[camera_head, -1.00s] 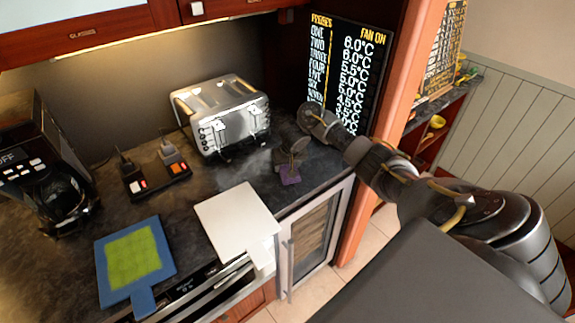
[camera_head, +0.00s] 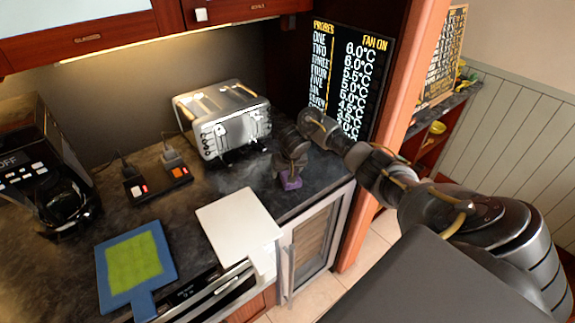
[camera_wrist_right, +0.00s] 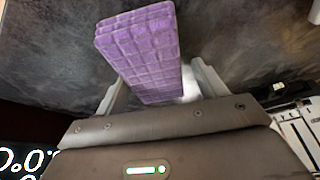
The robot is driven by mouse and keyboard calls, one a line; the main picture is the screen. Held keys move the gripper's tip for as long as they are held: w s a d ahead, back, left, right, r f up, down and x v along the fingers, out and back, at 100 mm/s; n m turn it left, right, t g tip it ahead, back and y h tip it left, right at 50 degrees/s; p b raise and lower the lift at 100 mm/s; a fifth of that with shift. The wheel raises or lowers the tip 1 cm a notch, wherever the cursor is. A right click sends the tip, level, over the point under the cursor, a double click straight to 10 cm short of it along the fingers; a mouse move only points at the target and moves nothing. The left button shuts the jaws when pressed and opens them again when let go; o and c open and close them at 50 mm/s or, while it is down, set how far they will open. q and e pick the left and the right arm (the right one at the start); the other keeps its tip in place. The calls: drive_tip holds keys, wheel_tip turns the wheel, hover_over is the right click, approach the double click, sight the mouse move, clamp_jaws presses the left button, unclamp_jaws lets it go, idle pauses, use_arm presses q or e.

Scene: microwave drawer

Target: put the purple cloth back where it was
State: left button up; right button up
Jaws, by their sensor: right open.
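The purple cloth (camera_head: 291,181) is on the dark counter to the right of the toaster, near the front edge. It looks like a small, thick, quilted block in the right wrist view (camera_wrist_right: 145,50). My right gripper (camera_wrist_right: 158,88) is open, with one finger on each side of the cloth. I cannot tell whether either finger touches it. In the head view my right gripper (camera_head: 291,165) points down over the cloth and hides its upper part. My left gripper is not in view.
A silver toaster (camera_head: 225,118) stands behind and left of the cloth. A white board (camera_head: 238,226) and a blue-green board (camera_head: 135,265) lie along the front. A black menu board (camera_head: 345,80) and an orange post (camera_head: 395,150) stand to the right.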

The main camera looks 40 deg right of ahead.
drive_tip(key=p+v, duration=0.3)
drive_tip(key=d+p+v, duration=0.1)
drive_tip(key=p+v, duration=0.1)
drive_tip(key=v, duration=0.1)
drive_tip(key=shift+s+d+r+p, duration=0.15)
drive_tip(key=shift+r+p, duration=0.15)
drive_tip(key=shift+p, duration=0.1)
drive_tip(key=shift+a+p+v, duration=0.15)
drive_tip(key=shift+p+v, duration=0.1)
drive_tip(key=shift+v, duration=1.2)
drive_tip(key=shift+a+p+v, duration=0.2)
drive_tip(key=shift+p+v, duration=0.05)
drive_tip(key=shift+v, duration=1.2)
drive_tip(key=shift+f, duration=0.1)
